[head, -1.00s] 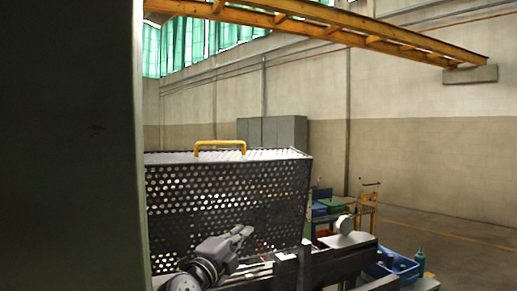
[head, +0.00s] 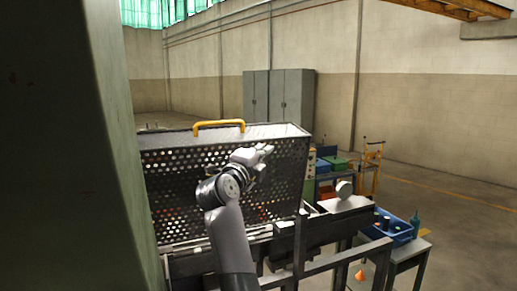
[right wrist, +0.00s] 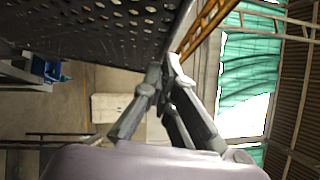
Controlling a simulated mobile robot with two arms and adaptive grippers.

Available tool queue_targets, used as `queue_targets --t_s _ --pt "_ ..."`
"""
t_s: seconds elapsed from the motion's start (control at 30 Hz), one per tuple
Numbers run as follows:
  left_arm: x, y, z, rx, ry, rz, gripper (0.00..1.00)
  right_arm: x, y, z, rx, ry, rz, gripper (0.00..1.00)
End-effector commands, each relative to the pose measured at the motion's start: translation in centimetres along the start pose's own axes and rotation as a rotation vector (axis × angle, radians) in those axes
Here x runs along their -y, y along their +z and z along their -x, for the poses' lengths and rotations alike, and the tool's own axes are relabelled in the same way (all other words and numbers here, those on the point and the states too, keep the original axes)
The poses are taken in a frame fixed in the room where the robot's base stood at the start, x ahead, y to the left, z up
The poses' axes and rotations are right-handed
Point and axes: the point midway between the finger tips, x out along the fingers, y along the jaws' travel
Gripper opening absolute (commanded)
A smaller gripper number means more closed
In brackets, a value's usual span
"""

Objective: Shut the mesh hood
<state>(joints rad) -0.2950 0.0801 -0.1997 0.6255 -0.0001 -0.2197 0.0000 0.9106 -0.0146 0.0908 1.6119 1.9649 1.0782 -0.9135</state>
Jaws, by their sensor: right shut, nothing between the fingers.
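The mesh hood (head: 205,190) is a dark perforated box with a grey top and a yellow handle (head: 219,124). It stands over the machine bed in the head view; I cannot tell how far its lower edge is from closed. My right gripper (head: 262,152) is shut and empty, in front of the upper part of the mesh face and below the top edge. In the right wrist view the fingertips (right wrist: 168,68) are close to the edge of the perforated hood (right wrist: 100,30); contact is unclear. My left gripper is out of view.
A dark green-grey post or panel (head: 70,150) blocks the left side. Dark rails (head: 335,225) run below and right of the hood. A blue bin (head: 392,228) with a green bottle (head: 415,222) beside it stands at right. An orange cone (head: 360,275) is on the floor. Open floor lies at far right.

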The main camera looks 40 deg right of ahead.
Motion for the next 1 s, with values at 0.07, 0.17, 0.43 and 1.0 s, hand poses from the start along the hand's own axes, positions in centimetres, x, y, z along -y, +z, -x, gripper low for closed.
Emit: queue_targets --t_s 0.07,0.17,0.43,1.0 --pt "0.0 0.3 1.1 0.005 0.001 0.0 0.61 0.4 0.7 -0.8 -0.001 -0.001 0.003 0.0" --pt "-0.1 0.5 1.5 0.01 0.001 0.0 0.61 0.3 1.3 -1.3 -0.001 -0.002 0.002 0.0" --pt "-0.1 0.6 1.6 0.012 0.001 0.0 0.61 0.0 1.7 -1.7 -0.001 -0.002 -0.001 0.0" --pt "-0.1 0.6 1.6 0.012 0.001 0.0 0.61 0.4 3.4 -3.3 0.0 0.051 0.049 0.0"
